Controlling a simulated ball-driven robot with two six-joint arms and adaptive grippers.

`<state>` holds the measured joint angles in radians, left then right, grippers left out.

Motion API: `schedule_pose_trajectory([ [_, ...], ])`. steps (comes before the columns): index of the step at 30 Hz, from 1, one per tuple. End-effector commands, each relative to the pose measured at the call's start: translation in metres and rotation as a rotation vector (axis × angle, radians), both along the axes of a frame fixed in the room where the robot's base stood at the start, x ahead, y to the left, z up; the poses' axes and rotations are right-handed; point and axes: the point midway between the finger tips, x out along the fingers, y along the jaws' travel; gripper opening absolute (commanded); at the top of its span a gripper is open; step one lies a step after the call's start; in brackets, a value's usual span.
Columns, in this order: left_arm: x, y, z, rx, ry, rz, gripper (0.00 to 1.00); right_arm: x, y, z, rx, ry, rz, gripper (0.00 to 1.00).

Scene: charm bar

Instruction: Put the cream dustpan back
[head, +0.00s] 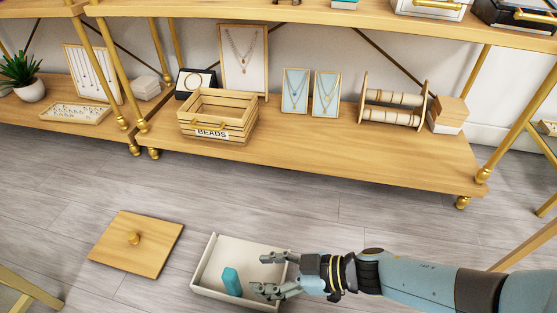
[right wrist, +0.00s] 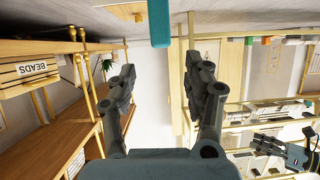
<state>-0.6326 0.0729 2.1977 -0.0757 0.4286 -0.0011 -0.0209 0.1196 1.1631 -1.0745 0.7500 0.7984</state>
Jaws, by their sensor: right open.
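A cream shallow pan with low walls (head: 205,262), the only thing here that fits the cream dustpan, lies on the grey floor. An upright teal piece (head: 232,282) stands in it; I cannot tell if it is fixed to the pan. My right gripper (head: 262,273) is open over the pan's right side, its fingers pointing left at the teal piece. In the right wrist view the teal piece (right wrist: 160,22) shows beyond the empty, spread fingers (right wrist: 160,70). My left gripper (right wrist: 268,150) shows small at the lower right there; its opening is unclear.
A wooden lid-like board with a knob (head: 150,258) lies on the floor left of the pan. Behind stands a low wooden shelf (head: 330,150) with a BEADS crate (head: 215,125), necklace displays and a bracelet rack (head: 393,98). The floor between shelf and pan is clear.

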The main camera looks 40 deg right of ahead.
Motion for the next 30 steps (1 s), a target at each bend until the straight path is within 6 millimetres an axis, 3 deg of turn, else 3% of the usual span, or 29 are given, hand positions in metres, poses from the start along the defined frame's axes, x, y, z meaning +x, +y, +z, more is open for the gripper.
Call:
schedule_pose_trajectory([
  [6,-0.023,0.004,-0.039,0.001,0.175,0.020,0.40,-0.011,-0.009,0.008,0.000,-0.001,0.001,0.51],
  [14,-0.037,0.006,-0.059,0.000,0.258,0.028,0.40,-0.017,-0.014,0.018,-0.003,-0.025,-0.025,0.51],
  [17,-0.037,0.006,-0.060,0.000,0.262,0.029,0.40,-0.018,-0.019,0.050,-0.015,-0.097,-0.115,0.51],
  [24,-0.037,0.006,-0.060,0.001,0.261,0.029,0.40,-0.036,-0.051,0.176,-0.058,-0.215,-0.449,0.51],
  [27,-0.037,0.006,-0.060,0.001,0.261,0.028,0.40,-0.044,-0.060,0.216,-0.061,-0.206,-0.535,0.51],
  [30,-0.037,0.006,-0.060,0.002,0.261,0.028,0.40,-0.049,-0.065,0.239,-0.058,-0.193,-0.580,0.51],
])
